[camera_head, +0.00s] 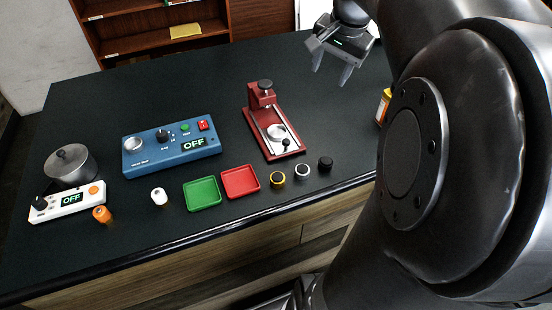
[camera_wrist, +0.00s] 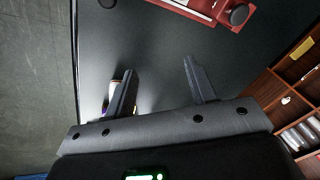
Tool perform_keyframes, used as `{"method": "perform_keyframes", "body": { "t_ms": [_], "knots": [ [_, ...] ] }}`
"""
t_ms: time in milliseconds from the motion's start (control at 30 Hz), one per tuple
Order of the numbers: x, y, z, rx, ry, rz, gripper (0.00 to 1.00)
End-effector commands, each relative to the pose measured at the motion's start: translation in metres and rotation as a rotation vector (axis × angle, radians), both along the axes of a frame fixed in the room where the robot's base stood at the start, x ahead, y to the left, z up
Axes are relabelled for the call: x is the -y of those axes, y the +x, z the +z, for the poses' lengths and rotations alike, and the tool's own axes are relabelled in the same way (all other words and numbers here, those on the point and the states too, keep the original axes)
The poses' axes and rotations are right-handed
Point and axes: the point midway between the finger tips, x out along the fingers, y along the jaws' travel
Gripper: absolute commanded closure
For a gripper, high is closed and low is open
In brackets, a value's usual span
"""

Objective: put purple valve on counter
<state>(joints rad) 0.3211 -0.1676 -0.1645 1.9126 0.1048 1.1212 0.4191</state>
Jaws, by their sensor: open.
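No purple valve can be clearly made out in either view. In the wrist view, a pale item (camera_wrist: 113,92) with a small purple patch low on it shows just left of the left finger, which partly hides it; I cannot tell what it is. My gripper (camera_head: 331,72) is open and empty above the far right part of the dark counter (camera_head: 215,95). It also shows in the wrist view (camera_wrist: 158,70), with bare counter between its fingers.
A red press-like device (camera_head: 270,120) stands mid-counter. A blue control box (camera_head: 172,145), green tray (camera_head: 202,193), red tray (camera_head: 240,181), metal pot (camera_head: 71,166) and white control box (camera_head: 67,203) lie left. An orange-yellow bottle (camera_head: 382,106) is partly hidden by my arm.

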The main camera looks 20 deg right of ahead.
Motion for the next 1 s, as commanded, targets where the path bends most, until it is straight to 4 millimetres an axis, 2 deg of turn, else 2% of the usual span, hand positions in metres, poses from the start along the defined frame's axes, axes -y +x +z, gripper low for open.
{"method": "perform_keyframes", "body": {
  "t_ms": [33,200,300,433,600,700,1000],
  "knots": [
    [-0.024,-0.011,0.0,0.015,-0.021,0.076,0.49],
    [-0.089,-0.048,-0.012,0.063,-0.107,0.332,0.49],
    [-0.122,-0.073,-0.024,0.093,-0.164,0.481,0.49],
    [-0.155,-0.105,-0.042,0.127,-0.24,0.657,0.49],
    [-0.179,-0.134,-0.063,0.157,-0.314,0.813,0.49],
    [-0.184,-0.141,-0.07,0.167,-0.339,0.858,0.49],
    [-0.186,-0.144,-0.073,0.168,-0.346,0.874,0.49]
  ]
}}
